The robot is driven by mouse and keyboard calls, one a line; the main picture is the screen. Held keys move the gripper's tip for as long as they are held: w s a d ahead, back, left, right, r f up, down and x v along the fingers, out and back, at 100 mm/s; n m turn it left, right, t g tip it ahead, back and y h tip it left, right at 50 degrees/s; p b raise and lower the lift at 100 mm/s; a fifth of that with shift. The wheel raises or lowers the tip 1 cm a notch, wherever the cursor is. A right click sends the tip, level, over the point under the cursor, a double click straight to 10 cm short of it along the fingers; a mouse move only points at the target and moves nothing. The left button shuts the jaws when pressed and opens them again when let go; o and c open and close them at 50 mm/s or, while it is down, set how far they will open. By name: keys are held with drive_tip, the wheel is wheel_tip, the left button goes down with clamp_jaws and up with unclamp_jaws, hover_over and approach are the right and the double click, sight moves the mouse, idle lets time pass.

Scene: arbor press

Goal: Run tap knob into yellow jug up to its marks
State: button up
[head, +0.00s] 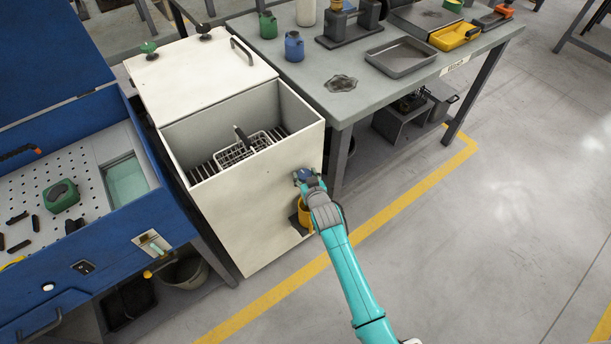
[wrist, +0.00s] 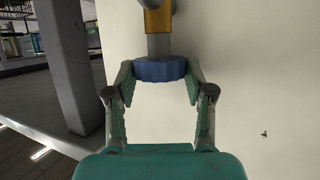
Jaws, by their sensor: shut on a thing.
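The blue tap knob (wrist: 159,70) shows in the wrist view on a grey stem with a brass-coloured tap body (wrist: 158,20) behind it. My gripper (wrist: 160,82) is shut on the knob, one finger on each side. In the head view my gripper (head: 309,184) is at the front wall of the cream tank, and the knob (head: 304,174) shows in part at its tip. The yellow jug (head: 303,212) stands low against the tank, below the tap. My gripper and arm hide much of it, and its marks and contents cannot be seen.
The open cream tank (head: 262,196) holds a wire basket (head: 248,148). A grey bench (head: 392,92) stands to its right, with one leg (wrist: 68,60) near my gripper in the wrist view. A blue cabinet (head: 168,216) stands left. The floor at right is clear.

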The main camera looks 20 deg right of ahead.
drive_tip(key=shift+d+n+y, duration=0.1)
drive_tip(key=shift+n+y, duration=0.2)
drive_tip(key=shift+d+n+g+y, duration=0.15)
drive_tip(key=shift+n+g+y, duration=0.1)
drive_tip(key=shift+n+y, duration=0.85)
drive_tip(key=shift+d+n+g+y, duration=0.1)
drive_tip(key=shift+n+g+y, duration=0.15)
drive_tip(key=shift+n+y, duration=0.85)
drive_tip(key=shift+w+n+g+y, duration=0.1)
drive_tip(key=shift+n+g+y, duration=0.6)
drive_tip(key=shift+y, duration=0.5)
drive_tip(key=shift+n, duration=0.3)
drive_tip(key=o, duration=1.2)
drive_tip(key=v, duration=1.2)
drive_tip(key=shift+d+f, duration=0.15)
drive_tip(key=shift+f, duration=0.05)
